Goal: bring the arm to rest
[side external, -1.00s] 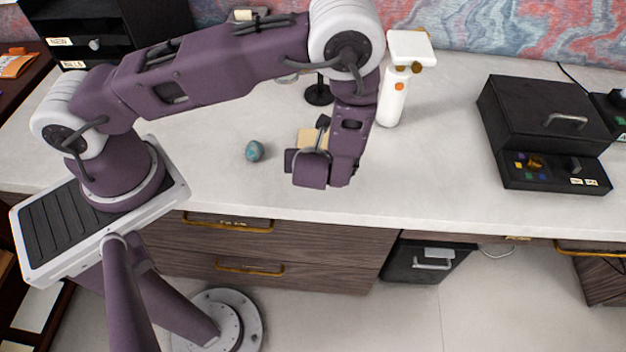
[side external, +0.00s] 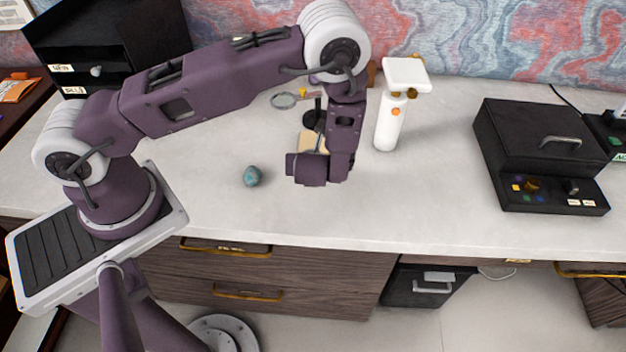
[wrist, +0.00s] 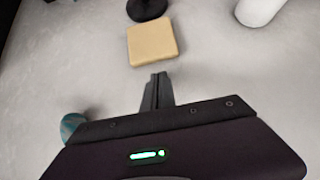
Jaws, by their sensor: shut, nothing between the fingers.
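My gripper shows in the wrist view (wrist: 160,88) with its fingers together and nothing between them. It hangs over the pale desk top (side external: 440,190), with clear surface beneath the fingertips. In the side external view the wrist housing hides the fingers. A tan square block (wrist: 153,43) lies just beyond the fingertips in the wrist view, apart from them. It also shows behind my wrist in the side external view (side external: 311,141), partly hidden. A teal egg-shaped stone (side external: 252,176) lies on the desk left of my gripper; its edge shows in the wrist view (wrist: 71,126).
A white bottle-like stand (side external: 389,124) is upright right of my wrist. A black round base (wrist: 147,8) stands behind the block. A magnifying glass (side external: 284,100) lies farther back. A black box (side external: 540,135) with a handle sits at right. A black shelf (side external: 105,45) stands back left.

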